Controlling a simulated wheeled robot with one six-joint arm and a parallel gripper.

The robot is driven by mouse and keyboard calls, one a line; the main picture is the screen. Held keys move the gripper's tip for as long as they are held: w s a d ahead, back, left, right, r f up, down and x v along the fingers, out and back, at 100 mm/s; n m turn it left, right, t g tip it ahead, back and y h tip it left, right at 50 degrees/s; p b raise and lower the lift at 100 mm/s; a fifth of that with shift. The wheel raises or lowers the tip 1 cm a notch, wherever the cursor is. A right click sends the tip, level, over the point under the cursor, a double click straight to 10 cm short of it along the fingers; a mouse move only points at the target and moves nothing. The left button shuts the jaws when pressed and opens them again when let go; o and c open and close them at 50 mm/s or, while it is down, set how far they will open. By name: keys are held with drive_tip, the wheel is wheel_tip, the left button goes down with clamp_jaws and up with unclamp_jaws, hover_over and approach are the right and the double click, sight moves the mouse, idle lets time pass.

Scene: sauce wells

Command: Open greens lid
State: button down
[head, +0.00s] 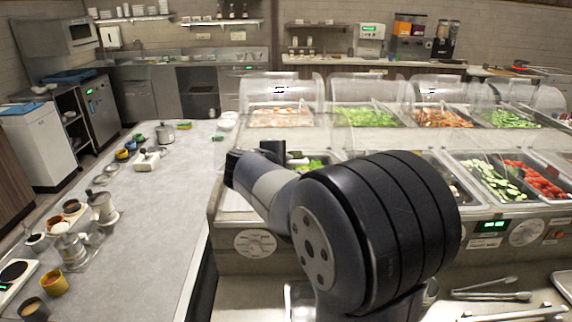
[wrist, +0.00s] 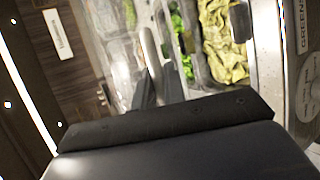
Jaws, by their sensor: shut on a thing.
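In the wrist view, my gripper (wrist: 158,88) has its dark fingers closed around a pale bar (wrist: 150,48), which looks like the handle of the greens lid. A cloudy clear panel (wrist: 112,45) shows left of the bar; its exact tilt cannot be told. To its right are the wells, with leafy greens (wrist: 177,25) and a pale yellow-green leafy food (wrist: 222,45). The round GREENS label (wrist: 306,95) is at the right edge. In the head view, my arm hides the fingers and much of the front left well, where some greens (head: 316,162) show.
Clear curved covers (head: 365,88) stand over the back row of wells. Cucumber slices (head: 490,180) and red pieces (head: 535,178) fill front wells at right. Tongs (head: 490,294) lie on the near counter. The grey worktop (head: 165,215) at left has clear room in its middle.

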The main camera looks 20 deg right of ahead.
drive_tip(key=w+r+p, duration=0.2)
drive_tip(key=r, duration=0.1)
drive_tip(key=w+d+r+p, duration=0.1)
drive_tip(key=r+p, duration=0.1)
drive_tip(key=r, duration=0.2)
drive_tip(key=w+d+r+p, duration=0.1)
drive_tip(key=w+r+p, duration=0.1)
drive_tip(key=r, duration=0.1)
drive_tip(key=shift+w+d+r+p, duration=0.25)
drive_tip(key=shift+w+r+p, duration=0.1)
drive_tip(key=shift+r, duration=0.05)
drive_tip(key=w+d+r+p, duration=0.1)
drive_tip(key=w+d+r, duration=0.2)
drive_tip(key=w+r, duration=0.2)
drive_tip(key=w+d+r+p, duration=0.1)
drive_tip(key=w+d+r, duration=0.2)
drive_tip(key=w+r, duration=0.3)
drive_tip(key=shift+w, duration=1.75)
drive_tip(key=c, duration=1.8)
unclamp_jaws()
drive_tip(key=shift+o, duration=0.2)
drive_tip(key=b+v, duration=0.3)
drive_tip(key=v, duration=0.7)
drive_tip(key=shift+s+a+r, duration=0.2)
drive_tip(key=shift+s+a, duration=0.05)
drive_tip(key=shift+d, duration=0.1)
